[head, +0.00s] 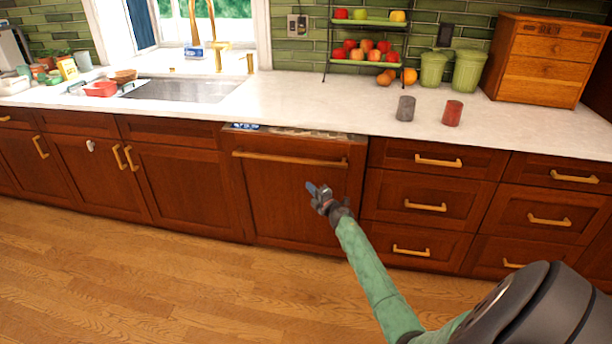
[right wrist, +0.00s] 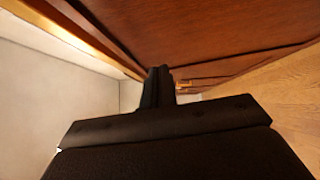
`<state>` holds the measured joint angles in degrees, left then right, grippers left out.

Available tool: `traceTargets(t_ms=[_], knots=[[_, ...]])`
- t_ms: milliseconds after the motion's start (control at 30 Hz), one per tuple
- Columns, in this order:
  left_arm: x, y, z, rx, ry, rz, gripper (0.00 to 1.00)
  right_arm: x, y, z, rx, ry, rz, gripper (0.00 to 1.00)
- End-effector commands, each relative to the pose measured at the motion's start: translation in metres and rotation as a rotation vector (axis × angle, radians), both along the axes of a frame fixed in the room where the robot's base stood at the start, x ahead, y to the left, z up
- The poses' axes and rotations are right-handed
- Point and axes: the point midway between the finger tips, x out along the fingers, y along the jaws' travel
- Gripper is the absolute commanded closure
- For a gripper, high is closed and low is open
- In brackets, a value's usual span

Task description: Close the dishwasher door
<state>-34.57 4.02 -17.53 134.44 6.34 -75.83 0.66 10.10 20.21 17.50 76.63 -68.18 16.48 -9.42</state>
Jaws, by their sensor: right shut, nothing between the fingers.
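The dishwasher door (head: 285,195) is a reddish-brown wood panel with a long brass handle (head: 290,158) near its top. It stands almost upright; its top edge leans slightly out from under the counter, showing a narrow strip (head: 300,132) with labels. My right gripper (head: 311,187) is shut and empty in front of the door's right half, below the handle. Contact with the panel cannot be told. In the right wrist view, the dark fingers (right wrist: 158,82) are together beside a wood front (right wrist: 200,35). My left gripper is not in view.
Wood drawers with brass handles (head: 437,161) flank the door on the right, cabinets (head: 185,185) on the left. The white counter (head: 300,100) above holds a grey cup (head: 405,108), a red cup (head: 452,113) and a fruit rack (head: 368,62). The wood floor (head: 150,280) in front is clear.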

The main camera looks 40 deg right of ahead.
Motion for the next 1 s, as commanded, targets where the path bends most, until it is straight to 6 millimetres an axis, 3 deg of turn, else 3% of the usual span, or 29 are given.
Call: traceTargets(t_ms=[433, 700, 1000], knots=[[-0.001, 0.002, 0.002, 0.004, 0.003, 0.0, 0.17, 0.056, -0.004, 0.005, 0.003, -0.001, -0.001, 1.0], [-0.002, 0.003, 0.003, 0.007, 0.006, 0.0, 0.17, 0.073, -0.027, 0.008, 0.001, 0.0, -0.001, 1.0], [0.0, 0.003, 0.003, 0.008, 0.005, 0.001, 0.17, 0.079, -0.034, 0.008, 0.001, 0.0, 0.0, 1.0]])
